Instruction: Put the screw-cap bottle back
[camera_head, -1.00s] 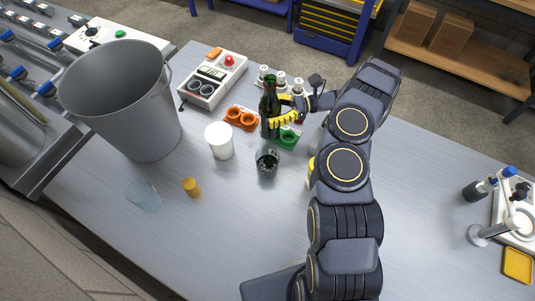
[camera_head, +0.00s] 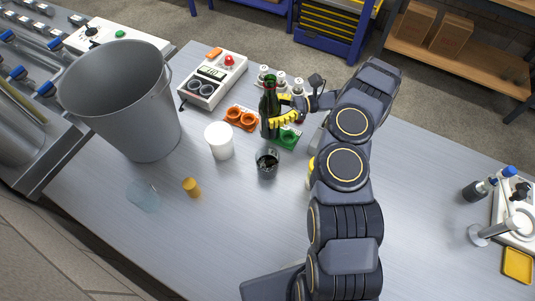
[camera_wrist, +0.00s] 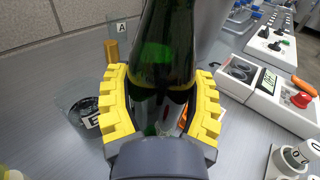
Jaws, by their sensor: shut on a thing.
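The green glass bottle (camera_head: 265,97) stands upright, or nearly so, at the back middle of the table in the head view. My gripper (camera_head: 284,113) is shut on it from the right, around its body. In the wrist view the bottle (camera_wrist: 164,50) fills the middle between the yellow toothed fingers (camera_wrist: 160,112). Its base is partly hidden by the gripper in the wrist view. It stands close to the orange holder (camera_head: 236,121) and the green holder (camera_head: 289,140). I cannot tell whether its base touches a holder or hangs above.
A dark glass (camera_head: 267,163) and a white cup (camera_head: 219,141) stand in front of the bottle. A grey bucket (camera_head: 120,105) is at left, and a meter box (camera_head: 213,80) behind. White-capped bottles (camera_head: 281,79) stand behind.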

